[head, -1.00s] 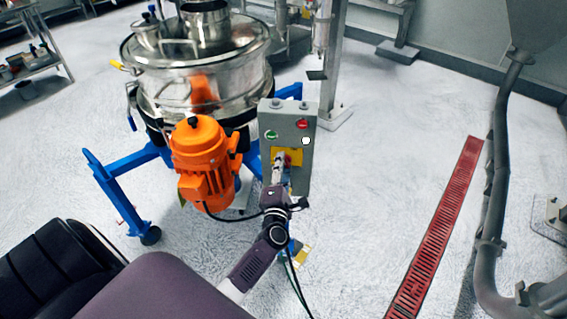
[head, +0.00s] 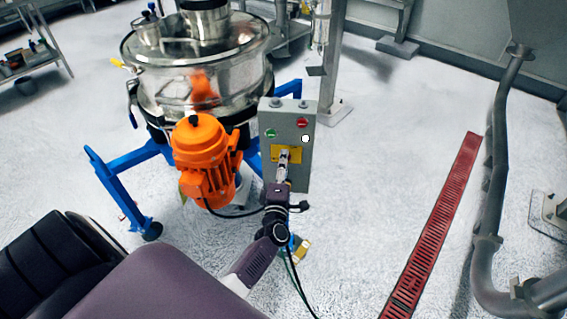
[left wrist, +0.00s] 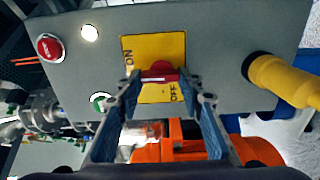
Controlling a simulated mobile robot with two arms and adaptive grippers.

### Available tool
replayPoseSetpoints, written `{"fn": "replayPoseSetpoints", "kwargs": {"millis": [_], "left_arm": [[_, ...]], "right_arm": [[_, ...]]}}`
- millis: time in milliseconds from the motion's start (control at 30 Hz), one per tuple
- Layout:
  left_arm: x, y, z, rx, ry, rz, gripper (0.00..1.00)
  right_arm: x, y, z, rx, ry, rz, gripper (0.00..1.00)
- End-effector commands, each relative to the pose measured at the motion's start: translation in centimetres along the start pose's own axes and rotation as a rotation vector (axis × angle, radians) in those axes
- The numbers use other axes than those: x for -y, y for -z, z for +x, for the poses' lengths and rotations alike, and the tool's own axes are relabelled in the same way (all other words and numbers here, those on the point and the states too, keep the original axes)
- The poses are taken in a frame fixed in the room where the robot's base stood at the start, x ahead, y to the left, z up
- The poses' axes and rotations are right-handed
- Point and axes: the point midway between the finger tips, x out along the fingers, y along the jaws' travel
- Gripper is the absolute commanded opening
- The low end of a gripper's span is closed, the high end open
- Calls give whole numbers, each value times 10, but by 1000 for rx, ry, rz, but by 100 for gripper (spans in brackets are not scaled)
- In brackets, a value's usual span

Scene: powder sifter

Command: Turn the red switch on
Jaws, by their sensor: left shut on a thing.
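The red switch (left wrist: 160,71) sits on a yellow plate (left wrist: 138,58) marked ON and OFF, seen in the left wrist view. In that view its red handle lies across the picture, with ON at the upper left and OFF at the lower right. My left gripper (left wrist: 161,78) has its fingertips on both ends of the handle and is shut on it. In the head view the left gripper (head: 284,158) is in front of the yellow plate (head: 297,154) on the grey control box (head: 303,178) and hides the switch. My right gripper is not in view.
The box also bears a red button (head: 302,122), a green button (head: 271,133) and a white light (head: 305,138). An orange motor (head: 203,160) and the steel sifter (head: 165,85) on a blue frame stand close at left. Open floor lies right, towards a red grate (head: 437,220).

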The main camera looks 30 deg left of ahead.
Motion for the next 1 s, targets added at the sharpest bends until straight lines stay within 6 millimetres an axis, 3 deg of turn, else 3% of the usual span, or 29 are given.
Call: {"fn": "replayPoseSetpoints", "kwargs": {"millis": [167, 200, 333, 700, 867, 1000], "left_arm": [[1, -1, 0, 2, 2, 0, 11], [1, -1, 0, 2, 2, 0, 38], [1, -1, 0, 2, 2, 0, 52], [1, 0, -6, 1, 2, -2, 53], [2, 0, -29, 0, 3, -2, 53], [2, 0, -58, 1, 5, -2, 53]], "right_arm": [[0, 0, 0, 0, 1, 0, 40], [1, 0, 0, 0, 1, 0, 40], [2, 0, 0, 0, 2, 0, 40], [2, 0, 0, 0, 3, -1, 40], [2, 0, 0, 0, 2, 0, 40], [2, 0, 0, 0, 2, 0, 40]]}}
